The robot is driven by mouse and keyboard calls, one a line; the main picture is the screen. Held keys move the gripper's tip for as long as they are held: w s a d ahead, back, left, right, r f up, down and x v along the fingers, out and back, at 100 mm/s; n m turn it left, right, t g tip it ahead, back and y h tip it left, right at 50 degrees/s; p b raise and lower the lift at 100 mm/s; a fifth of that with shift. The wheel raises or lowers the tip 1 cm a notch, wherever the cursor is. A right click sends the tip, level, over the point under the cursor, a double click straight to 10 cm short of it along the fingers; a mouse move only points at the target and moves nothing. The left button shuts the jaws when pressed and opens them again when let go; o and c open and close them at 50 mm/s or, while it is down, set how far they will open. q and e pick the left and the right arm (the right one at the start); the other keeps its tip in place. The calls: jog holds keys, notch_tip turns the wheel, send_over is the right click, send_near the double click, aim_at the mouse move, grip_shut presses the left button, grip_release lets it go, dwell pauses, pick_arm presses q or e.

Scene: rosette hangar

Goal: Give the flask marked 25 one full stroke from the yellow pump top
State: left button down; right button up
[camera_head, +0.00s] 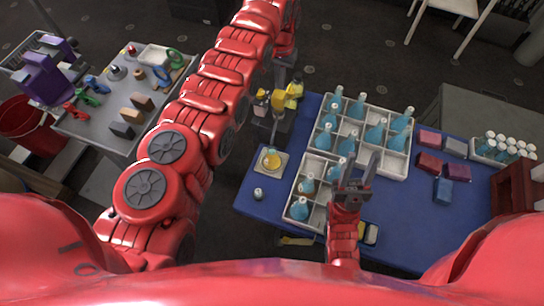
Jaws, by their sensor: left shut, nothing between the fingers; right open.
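A small round flask with yellow-orange contents (271,160) stands on a pale square plate (264,172) at the left of the blue table; no mark 25 is readable. Yellow-topped bottles (294,91) stand at the table's back left corner, and a yellow top (278,100) shows beside my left gripper (275,130). That gripper is shut and empty, pointing down just behind the flask; whether it touches anything is unclear. My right gripper (357,160) is open and empty above the white divided crate (367,169), which holds several blue flasks (376,131).
Red, grey and blue boxes (429,138) and a rack of white-capped bottles (503,148) are at the right. The blue table (400,225) is clear at front right. A grey cart (93,136) holds tools at left.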

pick_arm(q)
jog(key=shift+r, duration=0.5)
jog(key=shift+r+p, duration=0.3)
jog(key=shift+r, duration=0.95)
notch_tip(320, 180, up, 2)
jog(key=shift+r, duration=0.25)
dwell(0.7)
